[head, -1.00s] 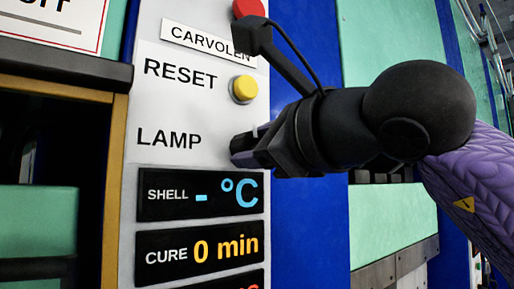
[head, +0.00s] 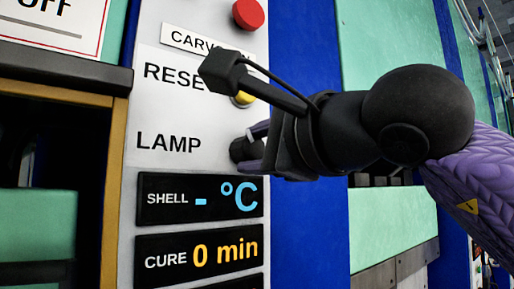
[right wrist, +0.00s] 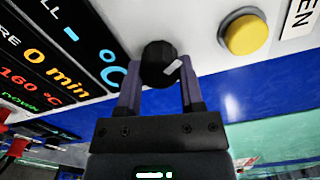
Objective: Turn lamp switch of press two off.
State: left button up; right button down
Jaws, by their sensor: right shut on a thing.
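The lamp switch (head: 241,150) is a round black knob on the white control panel, right of the word LAMP. In the right wrist view the knob (right wrist: 155,58) carries a short white mark. My right gripper (head: 256,148) is shut on this knob, with its purple fingers on either side. In the right wrist view the fingers (right wrist: 158,82) flank the knob near its lower edge. Part of the knob is hidden in the head view. My left gripper is not in view.
The yellow reset button (right wrist: 244,36) sits close to the knob; my wrist camera arm partly covers it in the head view. A red button (head: 248,13) is higher up. Dark SHELL (head: 165,213) and CURE (head: 165,276) displays lie below. A blue column (head: 305,220) stands to the right.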

jog(key=shift+c, duration=1.1)
grip_release()
jog(key=b+v, duration=0.4)
jog(key=v, duration=0.6)
